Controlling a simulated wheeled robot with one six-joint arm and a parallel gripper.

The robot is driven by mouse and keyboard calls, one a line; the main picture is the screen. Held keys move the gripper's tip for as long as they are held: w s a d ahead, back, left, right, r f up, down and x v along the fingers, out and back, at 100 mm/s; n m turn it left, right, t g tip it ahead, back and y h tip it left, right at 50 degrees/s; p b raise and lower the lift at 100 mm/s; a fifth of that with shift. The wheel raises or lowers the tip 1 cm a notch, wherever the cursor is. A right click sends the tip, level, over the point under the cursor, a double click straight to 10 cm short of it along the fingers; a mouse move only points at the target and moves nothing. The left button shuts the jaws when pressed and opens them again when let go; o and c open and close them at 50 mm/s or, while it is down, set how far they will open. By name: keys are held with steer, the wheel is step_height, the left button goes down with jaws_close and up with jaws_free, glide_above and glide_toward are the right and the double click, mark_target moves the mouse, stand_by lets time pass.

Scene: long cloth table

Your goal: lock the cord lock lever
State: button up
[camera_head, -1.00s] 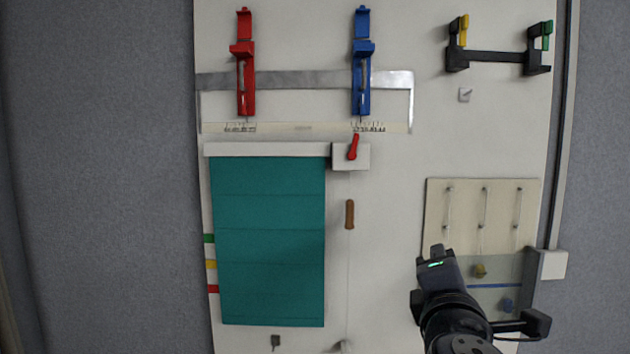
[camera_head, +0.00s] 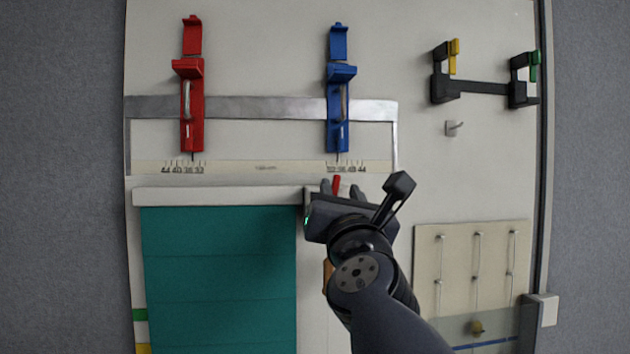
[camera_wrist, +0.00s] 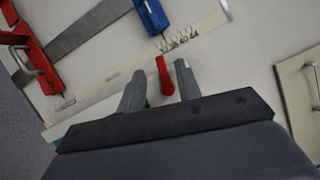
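The red cord lock lever (camera_head: 337,184) stands up on its white housing, which my gripper mostly hides in the head view. In the wrist view the lever (camera_wrist: 164,76) stands between my gripper's two fingers, closer to the right finger. My gripper (camera_head: 340,188) is open, with its fingers on either side of the lever. A gap shows on the left side; I cannot tell whether the right finger touches. The teal blind (camera_head: 218,275) hangs to the left below its white head rail (camera_head: 220,195). The wooden cord handle (camera_head: 328,272) is mostly hidden behind my arm.
A red clamp (camera_head: 192,110) and a blue clamp (camera_head: 340,100) sit on the board above, over a metal strip (camera_head: 260,107) and a printed scale (camera_head: 255,167). A black bracket (camera_head: 480,87) is at upper right. A pale panel with rods (camera_head: 460,270) is at lower right.

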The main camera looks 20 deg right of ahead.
mark_target(338, 181)
steer(key=shift+x, duration=2.8)
steer(key=shift+c, duration=0.4)
jaws_close()
